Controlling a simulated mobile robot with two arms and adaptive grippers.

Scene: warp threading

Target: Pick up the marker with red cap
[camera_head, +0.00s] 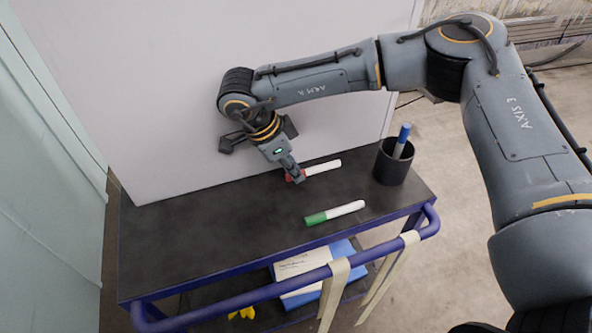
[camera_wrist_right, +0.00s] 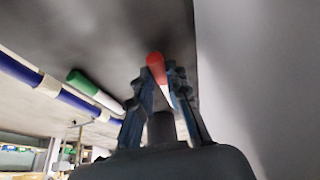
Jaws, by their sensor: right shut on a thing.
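The marker with the red cap (camera_head: 323,167) lies near the back of the dark cart top, by the white board. Its white body points right and its red cap is at the left, partly covered by my gripper. My right gripper (camera_head: 297,177) is down at the cap end and shut on the marker. In the right wrist view the red cap (camera_wrist_right: 155,66) shows between the fingers (camera_wrist_right: 163,85). My left gripper is in neither view.
A marker with a green cap (camera_head: 335,213) lies nearer the front of the cart top (camera_head: 200,235). A black cup (camera_head: 391,168) holding a blue-capped marker (camera_head: 402,138) stands at the right. The white board (camera_head: 160,90) rises behind. A blue rail (camera_head: 240,295) runs along the front.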

